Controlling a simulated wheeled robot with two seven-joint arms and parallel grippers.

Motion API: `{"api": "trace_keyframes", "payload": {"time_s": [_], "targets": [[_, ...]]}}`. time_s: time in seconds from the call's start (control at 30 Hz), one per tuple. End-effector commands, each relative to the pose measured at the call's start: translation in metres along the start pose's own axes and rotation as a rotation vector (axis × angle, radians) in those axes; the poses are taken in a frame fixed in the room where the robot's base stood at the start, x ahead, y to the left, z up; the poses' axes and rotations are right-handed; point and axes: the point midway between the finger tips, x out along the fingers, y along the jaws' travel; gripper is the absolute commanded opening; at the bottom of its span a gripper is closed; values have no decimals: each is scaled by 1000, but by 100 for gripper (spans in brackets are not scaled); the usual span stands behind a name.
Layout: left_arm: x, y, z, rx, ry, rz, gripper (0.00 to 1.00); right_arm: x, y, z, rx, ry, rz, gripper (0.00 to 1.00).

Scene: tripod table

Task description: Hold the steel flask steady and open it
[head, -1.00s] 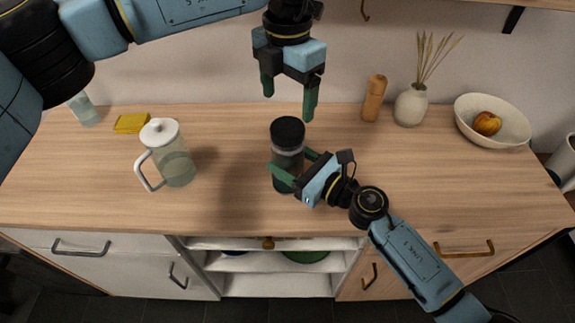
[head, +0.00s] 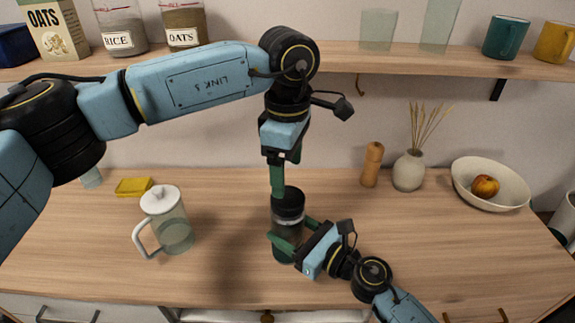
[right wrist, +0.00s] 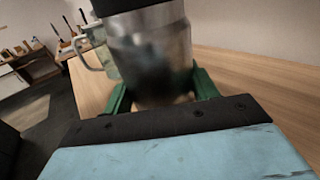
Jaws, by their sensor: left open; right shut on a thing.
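The steel flask (head: 286,226) stands upright on the wooden counter with its black lid (head: 288,203) on. My right gripper (head: 290,236) is shut on the flask's body from the right side. The right wrist view shows the shiny flask body (right wrist: 150,55) between the green fingers (right wrist: 160,92), with the dark lid at the top edge. My left gripper (head: 285,176) is open, pointing down at the lid from above. One green finger reaches the lid's upper left edge; the other is partly hidden behind it. I cannot tell whether the finger touches the lid.
A glass jug with a white lid (head: 172,232) and a yellow sponge (head: 133,187) stand to the left. A pepper mill (head: 372,165), a vase (head: 409,172) and a fruit bowl (head: 492,186) stand at the right back. A shelf (head: 400,61) runs above, behind my left arm.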

Motion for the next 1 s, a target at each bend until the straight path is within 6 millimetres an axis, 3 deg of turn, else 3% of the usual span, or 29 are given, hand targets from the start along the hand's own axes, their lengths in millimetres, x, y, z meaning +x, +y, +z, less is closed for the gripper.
{"api": "trace_keyframes", "payload": {"time_s": [0.7,1.0], "targets": [[0,0,0,1338,0,0,78,0,0,0,-2,1,-1,0],[1,0,0,1618,-1,0,78,0,0,0,-2,1,-1,0]]}}
